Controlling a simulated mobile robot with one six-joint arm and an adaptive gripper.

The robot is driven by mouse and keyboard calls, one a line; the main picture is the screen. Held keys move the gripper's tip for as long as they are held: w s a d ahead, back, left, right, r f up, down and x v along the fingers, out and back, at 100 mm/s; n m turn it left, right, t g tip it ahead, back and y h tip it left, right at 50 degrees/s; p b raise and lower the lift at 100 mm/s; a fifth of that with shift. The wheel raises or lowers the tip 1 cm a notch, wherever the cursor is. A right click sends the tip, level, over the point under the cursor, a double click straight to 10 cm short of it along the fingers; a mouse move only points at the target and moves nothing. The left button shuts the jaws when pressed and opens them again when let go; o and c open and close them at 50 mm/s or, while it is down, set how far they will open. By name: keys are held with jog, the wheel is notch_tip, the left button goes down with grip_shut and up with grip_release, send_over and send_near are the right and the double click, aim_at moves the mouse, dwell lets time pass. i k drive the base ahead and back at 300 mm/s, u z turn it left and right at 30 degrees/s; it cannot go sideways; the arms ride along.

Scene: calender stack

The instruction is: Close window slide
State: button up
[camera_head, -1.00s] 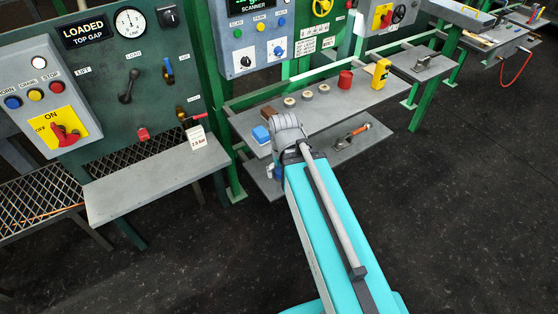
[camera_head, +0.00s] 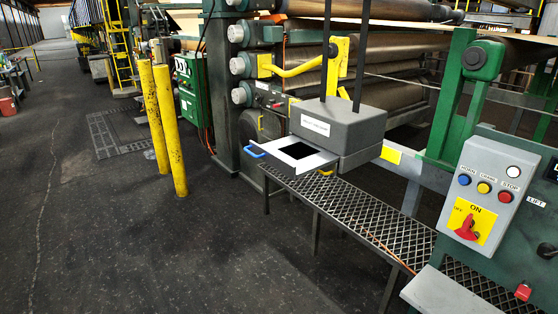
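A flat white slide plate (camera_head: 274,145) with a dark square opening (camera_head: 298,151) sticks out from the left side of a grey box (camera_head: 345,122). A blue handle (camera_head: 256,152) is at the plate's outer left end. The box carries a white label (camera_head: 315,125), too small to read, and has two dark upright rods above it. The plate's inner end is hidden at the box. My gripper and arm are not in view now.
A mesh walkway (camera_head: 350,212) runs below the box. Two yellow posts (camera_head: 171,130) stand to the left on open dark floor. A yellow bent bar (camera_head: 303,68) and large rollers are behind. A control panel (camera_head: 480,195) stands at right.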

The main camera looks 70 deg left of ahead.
aim_at(294, 156)
jog(key=u, duration=2.55)
